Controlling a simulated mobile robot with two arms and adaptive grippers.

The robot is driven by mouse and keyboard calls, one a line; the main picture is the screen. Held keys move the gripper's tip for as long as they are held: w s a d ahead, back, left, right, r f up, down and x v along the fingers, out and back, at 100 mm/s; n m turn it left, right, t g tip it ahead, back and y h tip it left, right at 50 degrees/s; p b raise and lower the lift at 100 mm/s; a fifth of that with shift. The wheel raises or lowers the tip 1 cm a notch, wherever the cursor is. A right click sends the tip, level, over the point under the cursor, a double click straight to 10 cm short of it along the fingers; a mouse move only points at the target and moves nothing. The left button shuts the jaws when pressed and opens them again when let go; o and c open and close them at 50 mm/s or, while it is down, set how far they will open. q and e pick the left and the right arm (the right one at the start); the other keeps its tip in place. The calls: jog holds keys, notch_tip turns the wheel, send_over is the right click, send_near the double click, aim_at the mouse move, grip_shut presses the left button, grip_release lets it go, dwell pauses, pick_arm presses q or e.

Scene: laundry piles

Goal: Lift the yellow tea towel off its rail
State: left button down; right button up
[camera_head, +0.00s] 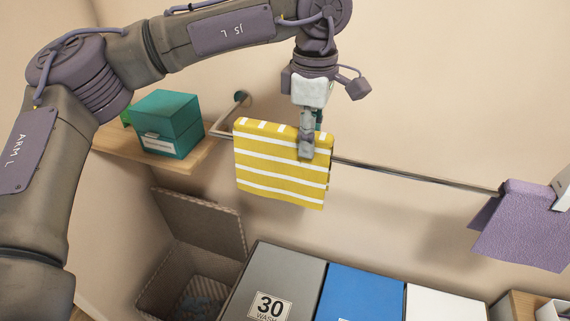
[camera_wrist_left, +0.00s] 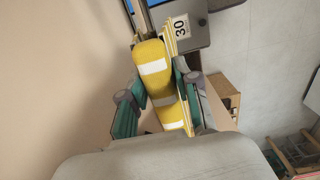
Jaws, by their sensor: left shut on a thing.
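The yellow tea towel (camera_head: 270,181) with white stripes hangs folded at the wall rail (camera_head: 410,175) in the head view. Its top fold shows a little above the line of the rail. The towel hides the rail behind it, so I cannot tell whether they touch. My left gripper (camera_head: 307,152) points down and is shut on the top of the towel, right of its middle. In the left wrist view the towel (camera_wrist_left: 152,68) bulges between the teal-padded fingers of the left gripper (camera_wrist_left: 163,100).
A purple cloth (camera_head: 525,225) hangs at the rail's right end. A teal box (camera_head: 166,125) stands on a wooden shelf (camera_head: 195,160) at the left. Below are an open woven hamper (camera_head: 200,225) and grey (camera_head: 275,275), blue (camera_head: 360,292) and white (camera_head: 445,303) bins.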

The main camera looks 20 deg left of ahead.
pick_arm(q)
notch_tip(320, 180, up, 15)
jog(key=p, duration=0.9)
jog(key=shift+f+p, duration=0.15)
jog(key=shift+p, duration=0.2)
dwell(0.5)
